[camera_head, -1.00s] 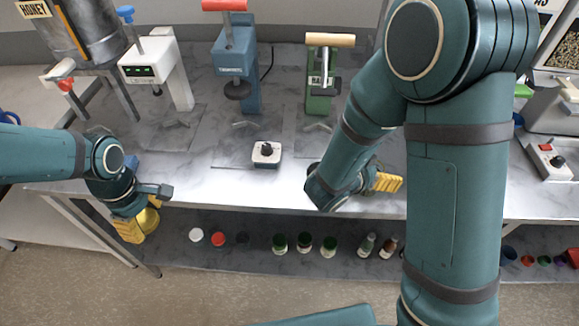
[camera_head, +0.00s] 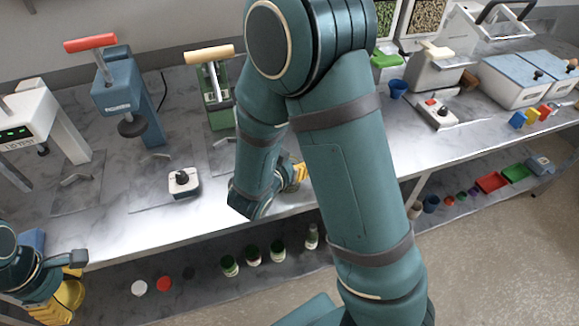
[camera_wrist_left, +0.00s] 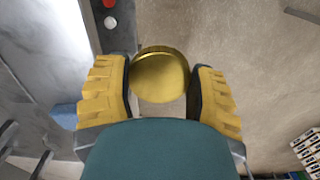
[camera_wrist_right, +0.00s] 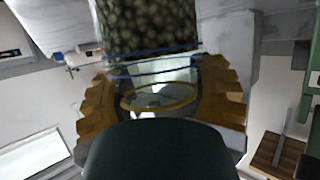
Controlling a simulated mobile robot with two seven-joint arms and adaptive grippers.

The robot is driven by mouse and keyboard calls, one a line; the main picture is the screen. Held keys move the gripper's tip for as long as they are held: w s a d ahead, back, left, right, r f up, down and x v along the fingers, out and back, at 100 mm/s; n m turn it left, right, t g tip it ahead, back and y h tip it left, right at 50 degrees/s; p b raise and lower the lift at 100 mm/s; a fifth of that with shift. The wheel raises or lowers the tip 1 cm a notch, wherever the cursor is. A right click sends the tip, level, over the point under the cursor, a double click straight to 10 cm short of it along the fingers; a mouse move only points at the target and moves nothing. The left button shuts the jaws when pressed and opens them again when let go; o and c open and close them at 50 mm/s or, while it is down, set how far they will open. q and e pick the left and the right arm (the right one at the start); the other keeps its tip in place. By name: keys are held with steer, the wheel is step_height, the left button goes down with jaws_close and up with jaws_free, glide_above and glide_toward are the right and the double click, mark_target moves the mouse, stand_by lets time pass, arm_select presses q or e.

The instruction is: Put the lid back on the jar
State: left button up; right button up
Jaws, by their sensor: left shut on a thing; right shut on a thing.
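My left gripper (camera_head: 62,298) hangs at the lower left of the head view, in front of the counter edge. It is shut on a round gold lid (camera_head: 72,290). In the left wrist view the lid (camera_wrist_left: 160,78) sits between the yellow fingers, over the floor. My right gripper (camera_head: 298,176) is over the counter, mostly hidden behind my right arm. In the right wrist view its fingers are shut on a clear glass jar (camera_wrist_right: 160,97) with a gold-coloured ring. The lid and jar are well apart.
The counter holds a blue press (camera_head: 118,88), a green press (camera_head: 214,90) and a small white box with a black knob (camera_head: 184,182). Several green-topped jars (camera_head: 253,256) stand on the lower shelf. A button box (camera_head: 436,112) and blue-lidded bins (camera_head: 515,80) are to the right.

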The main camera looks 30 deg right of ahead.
arm_select(q)
steer(key=shift+r, duration=0.25)
arm_select(e)
steer(key=shift+r, duration=0.45)
steer(key=shift+c, duration=0.5)
arm_select(q)
step_height(320, 180, up, 3)
steer(key=p, duration=0.3)
steer(key=shift+r+p, duration=0.2)
steer(key=shift+p, duration=0.15)
arm_select(e)
step_height(320, 180, up, 9)
steer(key=shift+c, duration=0.5)
steer(key=o, duration=0.5)
steer(key=c, duration=0.5)
